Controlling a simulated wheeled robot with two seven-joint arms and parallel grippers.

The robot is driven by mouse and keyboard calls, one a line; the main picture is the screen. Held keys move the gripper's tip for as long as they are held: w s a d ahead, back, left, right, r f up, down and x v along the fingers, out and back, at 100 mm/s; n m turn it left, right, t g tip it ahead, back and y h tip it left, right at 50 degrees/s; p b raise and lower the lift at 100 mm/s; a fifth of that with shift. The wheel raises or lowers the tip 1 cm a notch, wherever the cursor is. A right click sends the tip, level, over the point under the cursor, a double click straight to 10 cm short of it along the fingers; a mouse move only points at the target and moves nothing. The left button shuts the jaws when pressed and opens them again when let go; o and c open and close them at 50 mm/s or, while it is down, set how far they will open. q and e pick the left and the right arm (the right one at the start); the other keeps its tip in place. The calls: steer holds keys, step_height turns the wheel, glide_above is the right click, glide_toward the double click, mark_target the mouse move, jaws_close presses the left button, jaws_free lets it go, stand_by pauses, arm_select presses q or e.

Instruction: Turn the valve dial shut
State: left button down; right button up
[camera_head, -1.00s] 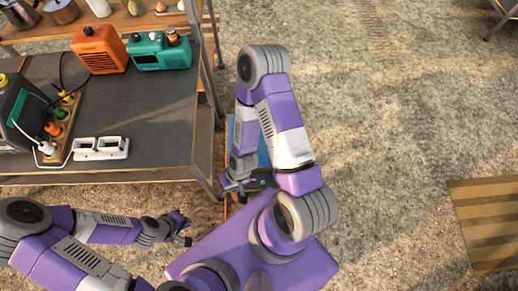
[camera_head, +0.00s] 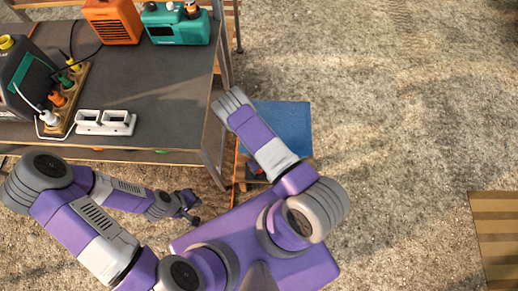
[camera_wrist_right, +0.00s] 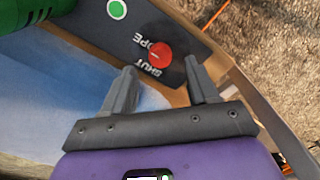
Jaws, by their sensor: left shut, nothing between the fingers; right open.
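The red round valve dial (camera_wrist_right: 159,54) sits on a dark panel (camera_wrist_right: 185,40) with the words SHUT and, partly visible, OPEN beside it. The dial has a small light mark; which word it points to is unclear. My right gripper (camera_wrist_right: 160,66) is open, its two fingers reaching toward the dial, one on each side in the picture; contact cannot be told. In the head view my right arm hides the dial and that gripper. My left gripper (camera_head: 190,207) is shut and empty, low and left of the right arm.
A blue-topped unit (camera_head: 287,125) stands beneath my right arm. A green round marker (camera_wrist_right: 117,9) and a green cylinder (camera_wrist_right: 25,14) are near the dial. The grey table (camera_head: 165,90) at left holds a white socket block (camera_head: 105,122), an orange box (camera_head: 112,22) and a teal box (camera_head: 177,26).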

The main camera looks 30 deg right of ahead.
steer(key=shift+f+b, duration=0.65)
steer(key=shift+f, duration=1.35)
steer(key=c, duration=1)
steer(key=shift+c, duration=0.2)
